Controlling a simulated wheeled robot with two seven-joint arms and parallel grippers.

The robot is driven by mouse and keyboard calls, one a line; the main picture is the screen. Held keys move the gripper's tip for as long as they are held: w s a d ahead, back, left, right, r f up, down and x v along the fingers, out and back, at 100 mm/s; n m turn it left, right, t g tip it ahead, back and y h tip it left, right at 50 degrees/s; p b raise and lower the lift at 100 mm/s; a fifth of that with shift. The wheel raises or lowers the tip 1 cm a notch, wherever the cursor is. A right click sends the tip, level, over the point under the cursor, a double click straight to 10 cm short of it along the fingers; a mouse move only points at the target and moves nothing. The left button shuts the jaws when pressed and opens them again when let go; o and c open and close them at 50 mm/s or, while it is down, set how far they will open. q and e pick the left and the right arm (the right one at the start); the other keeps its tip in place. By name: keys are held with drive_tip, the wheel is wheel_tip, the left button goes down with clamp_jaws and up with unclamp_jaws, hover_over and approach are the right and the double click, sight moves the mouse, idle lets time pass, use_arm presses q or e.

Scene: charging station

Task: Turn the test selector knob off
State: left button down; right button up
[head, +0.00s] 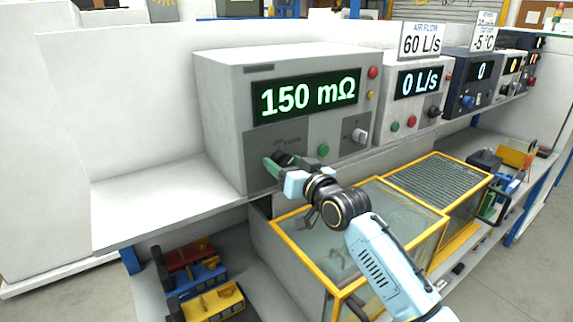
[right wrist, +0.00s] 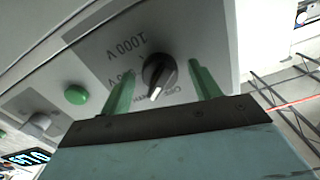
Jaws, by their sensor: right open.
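The test selector knob (right wrist: 159,73) is black with a white pointer mark, on a grey panel with printed labels including 1000 V. In the upside-down right wrist view the mark points down and slightly left, toward my gripper. My right gripper (right wrist: 163,90) is open, with one green finger on each side of the knob and gaps showing. In the head view my right gripper (head: 275,165) is at the lower left of the tester (head: 225,120), which reads 150 mΩ, and partly hides the knob. My left gripper is not in view.
A green button (head: 323,150) and a grey knob (head: 360,135) are right of the selector. More instruments (head: 411,102) stand along the shelf. A yellow-framed glass tank (head: 350,290) is below my right arm. The shelf's left end (head: 150,200) is clear.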

drive_tip(key=c, duration=1)
drive_tip(key=shift+n, duration=0.4)
drive_tip(key=n, duration=0.3)
drive_tip(key=shift+n+p, duration=0.3)
drive_tip(key=shift+p, duration=0.05)
drive_tip(key=n+p, duration=0.1)
drive_tip(key=n, duration=0.4)
drive_tip(key=shift+n, duration=0.3)
drive_tip(key=shift+p, duration=0.3)
drive_tip(key=o, duration=1)
drive_tip(key=shift+s, duration=0.1)
